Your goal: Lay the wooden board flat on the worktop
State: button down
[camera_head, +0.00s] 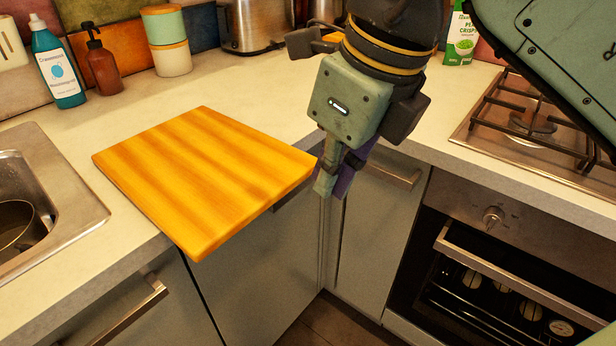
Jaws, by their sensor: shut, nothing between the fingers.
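The wooden board (205,175) is a striped yellow-orange slab. It appears to lie flat on the pale worktop (262,85), between the sink and the inner corner. Its front part juts out over the worktop's front edge, above the cabinet doors. My gripper (328,184) points down just right of the board's right corner, in front of the cabinets. It is shut with nothing in it. I cannot tell whether its fingers touch the board's corner. Part of the worktop behind is hidden by my arm.
The sink (75,205) with a pan (22,230) is at the left. Bottles (60,70), stacked canisters (168,45) and a toaster (255,25) stand along the back wall. The gas hob (540,130) and oven (500,260) are at the right. Worktop behind the board is clear.

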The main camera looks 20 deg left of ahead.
jog(key=w+a+f+p, duration=0.1)
jog(key=w+a+f, duration=0.1)
jog(key=a+f, duration=0.4)
jog(key=shift+p+x, duration=0.3)
jog(key=shift+x, duration=0.9)
jog(key=shift+d, duration=0.15)
